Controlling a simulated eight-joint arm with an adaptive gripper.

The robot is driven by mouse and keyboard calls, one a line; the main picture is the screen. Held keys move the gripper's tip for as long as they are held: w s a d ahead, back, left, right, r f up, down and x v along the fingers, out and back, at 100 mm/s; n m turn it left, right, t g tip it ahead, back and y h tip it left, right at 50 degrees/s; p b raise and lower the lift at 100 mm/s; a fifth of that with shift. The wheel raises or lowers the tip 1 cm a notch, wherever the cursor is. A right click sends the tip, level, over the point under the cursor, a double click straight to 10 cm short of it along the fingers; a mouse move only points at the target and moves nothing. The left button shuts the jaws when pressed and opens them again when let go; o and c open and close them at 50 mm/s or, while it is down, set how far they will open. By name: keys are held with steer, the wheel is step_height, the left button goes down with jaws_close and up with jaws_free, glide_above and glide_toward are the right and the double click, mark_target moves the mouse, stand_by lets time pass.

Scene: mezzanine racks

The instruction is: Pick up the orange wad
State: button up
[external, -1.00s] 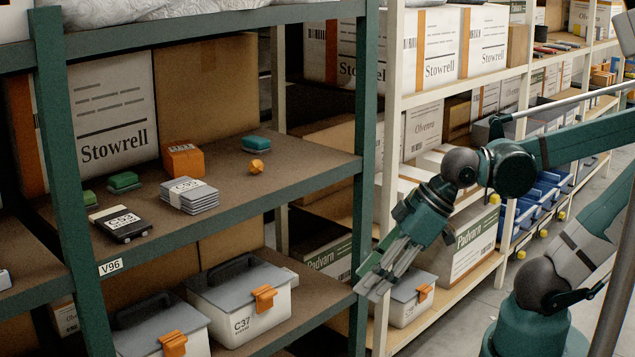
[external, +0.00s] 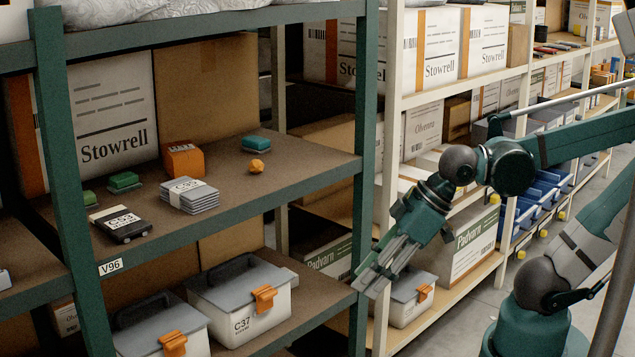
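The orange wad (external: 257,166) is a small crumpled lump on the brown middle shelf (external: 265,192), toward its right part. It lies in front of a teal block (external: 256,143) and to the right of an orange box (external: 184,160).
A stack of grey cards (external: 188,195), a black case (external: 121,224) and green blocks (external: 124,181) share the shelf. The green post (external: 366,150) stands between my gripper and the shelf. Lidded bins (external: 240,300) sit below. The shelf's front right is clear.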

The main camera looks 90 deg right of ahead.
steer(key=w+d+r+g+h+p, duration=0.2)
steer(key=w+d+r+p, duration=0.1)
steer(key=w+d+r, duration=0.55)
steer(key=m+g+h+p, duration=0.2)
steer(key=g+h+p, duration=0.1)
steer(key=g+p, duration=0.35)
glide_toward(256, 161)
steer(key=f, duration=0.2)
steer(key=shift+s+d+r+t, duration=0.1)
steer(key=shift+s+d+t, duration=0.25)
steer(key=shift+d, duration=0.25)
steer(key=shift+x, duration=1.25)
steer(key=shift+p+x, duration=0.3)
steer(key=shift+x, duration=2.35)
